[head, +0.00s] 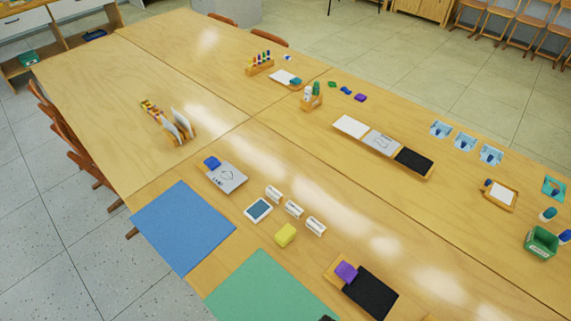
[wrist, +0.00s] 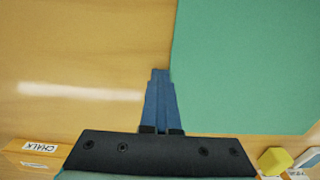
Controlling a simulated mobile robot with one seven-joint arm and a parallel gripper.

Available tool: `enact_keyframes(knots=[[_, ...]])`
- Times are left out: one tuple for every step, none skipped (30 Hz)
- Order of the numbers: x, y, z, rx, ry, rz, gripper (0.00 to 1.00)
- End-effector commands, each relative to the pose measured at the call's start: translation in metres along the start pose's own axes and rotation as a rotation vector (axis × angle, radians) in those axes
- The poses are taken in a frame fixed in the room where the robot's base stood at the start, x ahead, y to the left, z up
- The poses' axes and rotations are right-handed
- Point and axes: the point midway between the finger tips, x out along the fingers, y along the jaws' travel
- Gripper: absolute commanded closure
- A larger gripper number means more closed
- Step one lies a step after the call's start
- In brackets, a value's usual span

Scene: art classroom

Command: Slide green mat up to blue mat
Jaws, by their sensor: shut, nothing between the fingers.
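The blue mat (head: 183,228) lies flat at the table's near left edge in the head view. The green mat (head: 265,290) lies to its right and nearer, cut off by the bottom of the picture. A strip of bare wood separates the two mats. In the wrist view, the green mat (wrist: 250,65) fills the upper right. My gripper (wrist: 160,72) is shut and empty, its tips beside the mat's left edge in that view. I cannot tell whether they touch it. The blue mat is outside the wrist view.
A black panel (head: 370,292) with a purple block (head: 346,272) lies right of the green mat. A chalk box (wrist: 35,155) shows in the wrist view.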

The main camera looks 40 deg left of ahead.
Motion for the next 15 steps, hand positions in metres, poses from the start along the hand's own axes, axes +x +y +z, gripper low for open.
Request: enact_keyframes(knots=[[0.0010, -0.0037, 0.0012, -0.004, -0.002, -0.004, 1.00], [0.0011, -0.0046, 0.0013, -0.004, -0.002, -0.005, 1.00], [0.0012, -0.0056, 0.0014, -0.003, -0.002, -0.005, 1.00], [0.0014, -0.0063, 0.0016, -0.003, -0.003, -0.005, 1.00], [0.0015, -0.0069, 0.0017, -0.003, -0.003, -0.006, 1.00], [0.0016, -0.0075, 0.0018, -0.003, -0.003, -0.006, 1.00], [0.0017, -0.0077, 0.0019, -0.003, -0.003, -0.006, 1.00], [0.0018, -0.0077, 0.0020, -0.003, -0.003, -0.006, 1.00], [0.0019, -0.0077, 0.0020, -0.003, -0.003, -0.006, 1.00], [0.0020, -0.0076, 0.0021, -0.003, -0.004, -0.006, 1.00], [0.0020, -0.0075, 0.0021, -0.003, -0.004, -0.006, 1.00], [0.0021, -0.0074, 0.0022, -0.003, -0.004, -0.006, 1.00], [0.0021, -0.0073, 0.0023, -0.003, -0.004, -0.006, 1.00], [0.0022, -0.0073, 0.0023, -0.003, -0.004, -0.005, 1.00], [0.0022, -0.0073, 0.0024, -0.003, -0.004, -0.005, 1.00]])
